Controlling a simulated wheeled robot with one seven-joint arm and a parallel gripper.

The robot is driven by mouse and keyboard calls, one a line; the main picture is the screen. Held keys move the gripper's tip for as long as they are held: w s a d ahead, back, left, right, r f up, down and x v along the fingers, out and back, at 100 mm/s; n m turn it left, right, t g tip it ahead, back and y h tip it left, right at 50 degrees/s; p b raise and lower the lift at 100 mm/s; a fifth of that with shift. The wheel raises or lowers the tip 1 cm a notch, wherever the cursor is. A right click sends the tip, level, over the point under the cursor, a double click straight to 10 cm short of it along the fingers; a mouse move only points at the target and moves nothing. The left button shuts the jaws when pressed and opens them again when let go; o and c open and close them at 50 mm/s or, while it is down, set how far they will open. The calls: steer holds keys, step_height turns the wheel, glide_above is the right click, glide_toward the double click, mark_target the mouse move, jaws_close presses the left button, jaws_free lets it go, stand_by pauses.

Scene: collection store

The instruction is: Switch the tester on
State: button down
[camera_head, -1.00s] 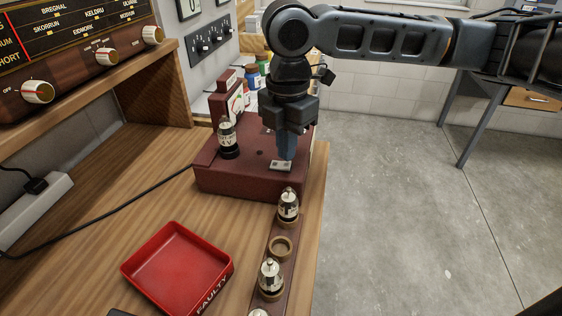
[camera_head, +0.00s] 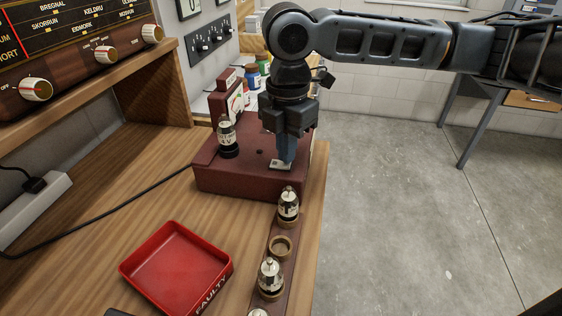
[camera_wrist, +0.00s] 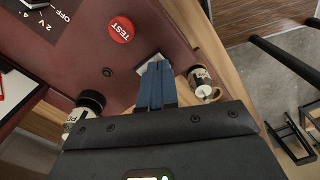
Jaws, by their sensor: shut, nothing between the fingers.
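The tester (camera_head: 245,179) is a dark red box with an upright meter part at its back, standing on the wooden bench. A pale switch plate (camera_head: 279,165) lies on its top near the front right; the plate also shows in the wrist view (camera_wrist: 149,62), partly hidden behind my fingers. My gripper (camera_head: 287,160) is shut and empty, pointing down with its fingertips at the plate. I cannot tell whether they touch the switch. In the wrist view a red TEST button (camera_wrist: 121,29) and a dial marked OFF (camera_wrist: 22,8) are on the tester's top. A valve (camera_head: 227,139) stands upright on its left side.
A wooden rack with valves (camera_head: 288,205) and an empty ring (camera_head: 280,246) runs toward me in front of the tester. A red FAULTY tray (camera_head: 178,265) lies to the left. A radio (camera_head: 78,48) stands on the shelf. A black cable reaches the tester.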

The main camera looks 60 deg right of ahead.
steer(key=shift+f+b, duration=0.3)
steer(key=shift+f, duration=0.2)
steer(key=shift+r, duration=0.1)
steer(key=shift+r+p, duration=3.15)
steer(key=shift+r, duration=0.35)
steer(key=shift+f, duration=0.1)
